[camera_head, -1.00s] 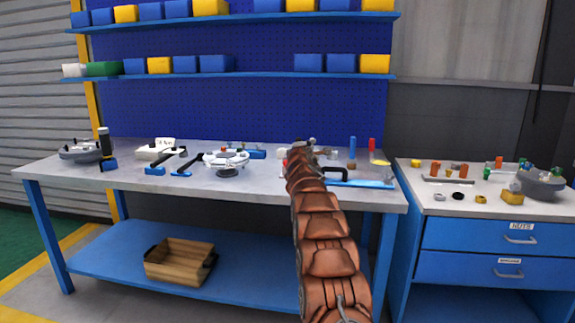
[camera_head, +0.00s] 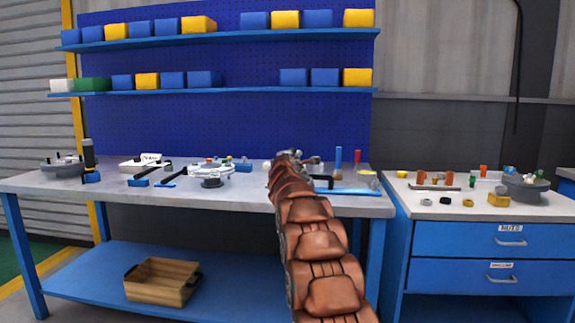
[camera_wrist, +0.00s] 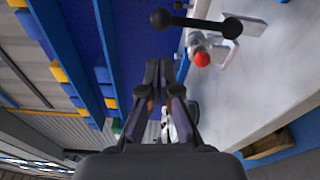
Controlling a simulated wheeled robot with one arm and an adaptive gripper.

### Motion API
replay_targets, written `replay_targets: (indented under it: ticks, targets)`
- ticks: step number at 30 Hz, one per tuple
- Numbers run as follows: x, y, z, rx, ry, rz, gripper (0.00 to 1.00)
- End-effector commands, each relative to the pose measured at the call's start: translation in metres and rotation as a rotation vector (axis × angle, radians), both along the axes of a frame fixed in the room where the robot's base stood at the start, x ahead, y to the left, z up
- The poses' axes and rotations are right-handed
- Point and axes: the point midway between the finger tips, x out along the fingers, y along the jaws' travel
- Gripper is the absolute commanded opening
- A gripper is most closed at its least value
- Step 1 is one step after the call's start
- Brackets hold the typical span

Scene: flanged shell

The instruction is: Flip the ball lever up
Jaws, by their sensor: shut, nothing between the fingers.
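In the wrist view, a black bar with a ball at each end, which looks like the ball lever (camera_wrist: 197,22), lies across the top of the picture. It joins a grey and white fitting with a red ball (camera_wrist: 202,59). My gripper (camera_wrist: 159,68) has its fingertips together and holds nothing. Its tips point toward the bar and appear below its left ball, with a gap in the picture; depth is unclear. In the head view my gripper (camera_head: 289,156) is small, over the back of the workbench (camera_head: 235,192), and my arm hides part of the area there.
A blue pegboard with shelves (camera_head: 225,90) rises behind the bench. A round white fixture (camera_head: 211,172) stands left of my arm. Blue and red upright pieces (camera_head: 338,158) stand to the right. A blue drawer cabinet (camera_head: 490,240) is at right. A wooden crate (camera_head: 162,283) sits below.

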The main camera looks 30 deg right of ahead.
Motion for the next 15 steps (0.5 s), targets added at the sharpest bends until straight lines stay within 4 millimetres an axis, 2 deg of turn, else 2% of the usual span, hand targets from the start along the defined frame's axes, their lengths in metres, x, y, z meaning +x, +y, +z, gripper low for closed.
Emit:
replay_targets:
  ticks: [15]
  targets:
    - [-0.0054,0.0065,-0.0009,0.000,0.002,0.001,0.00]
